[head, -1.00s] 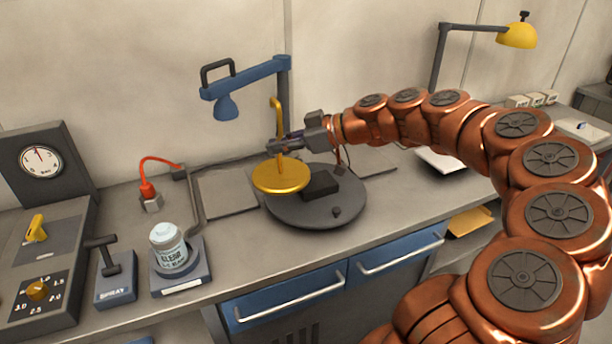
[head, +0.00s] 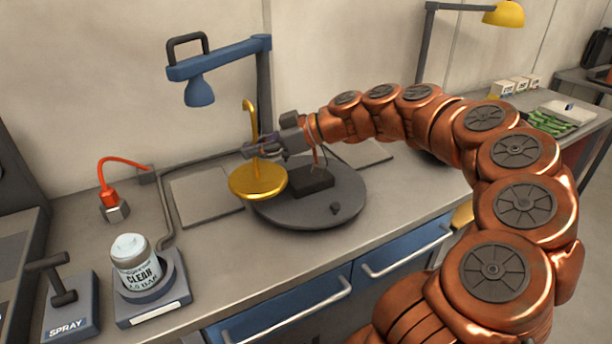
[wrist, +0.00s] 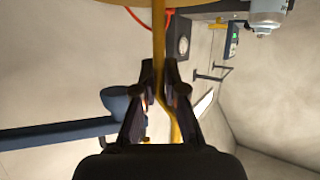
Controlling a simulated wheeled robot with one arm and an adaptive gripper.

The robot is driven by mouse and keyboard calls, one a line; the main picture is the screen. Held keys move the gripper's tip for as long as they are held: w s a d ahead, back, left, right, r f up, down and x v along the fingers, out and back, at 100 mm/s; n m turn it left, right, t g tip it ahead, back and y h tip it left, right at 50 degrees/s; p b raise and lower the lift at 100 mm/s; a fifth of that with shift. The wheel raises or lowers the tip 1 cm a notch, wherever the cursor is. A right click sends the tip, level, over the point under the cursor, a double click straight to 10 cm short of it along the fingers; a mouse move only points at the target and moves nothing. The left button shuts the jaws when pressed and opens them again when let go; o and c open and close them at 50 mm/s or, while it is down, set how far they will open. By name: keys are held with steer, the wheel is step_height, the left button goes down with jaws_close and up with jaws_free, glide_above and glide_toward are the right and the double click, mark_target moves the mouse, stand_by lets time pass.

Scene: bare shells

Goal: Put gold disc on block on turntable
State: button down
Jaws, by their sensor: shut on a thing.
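The gold disc (head: 258,182) hangs level from a thin gold stem with a hooked top. My gripper (head: 250,151) is shut on that stem, above the disc. The disc is in the air over the left edge of the dark round turntable (head: 333,214). The dark block (head: 312,181) sits on the turntable, to the right of the disc in the head view. In the wrist view, the gold stem (wrist: 159,50) runs between the fingers of my gripper (wrist: 160,90), and a strip of the disc (wrist: 110,3) shows at the top edge.
A blue overhanging arm with a lamp-like head (head: 199,92) stands behind my gripper. A labelled jar (head: 134,262) in a blue-grey holder and a spray lever (head: 62,290) stand at left. A grey plate (head: 205,197) lies flat left of the turntable. A small knob sits on the turntable's front.

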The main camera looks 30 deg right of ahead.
steer(key=shift+w+d+f+p, duration=0.5)
steer(key=shift+d+f+p, duration=0.4)
steer(key=shift+d, duration=1.7)
steer(key=shift+w+d+f+p, duration=0.45)
steer(key=shift+d+f+p, duration=0.45)
steer(key=shift+d, duration=1.65)
steer(key=shift+w+d+f+p, duration=0.6)
steer(key=shift+d+p, duration=0.45)
steer(key=shift+d, duration=1.55)
steer(key=shift+s+f, duration=0.1)
steer(key=shift+f, duration=0.1)
steer(key=c, duration=1.2)
jaws_free()
steer(key=shift+r, duration=0.1)
steer(key=shift+b+v, duration=1.75)
steer(key=shift+v, duration=4.25)
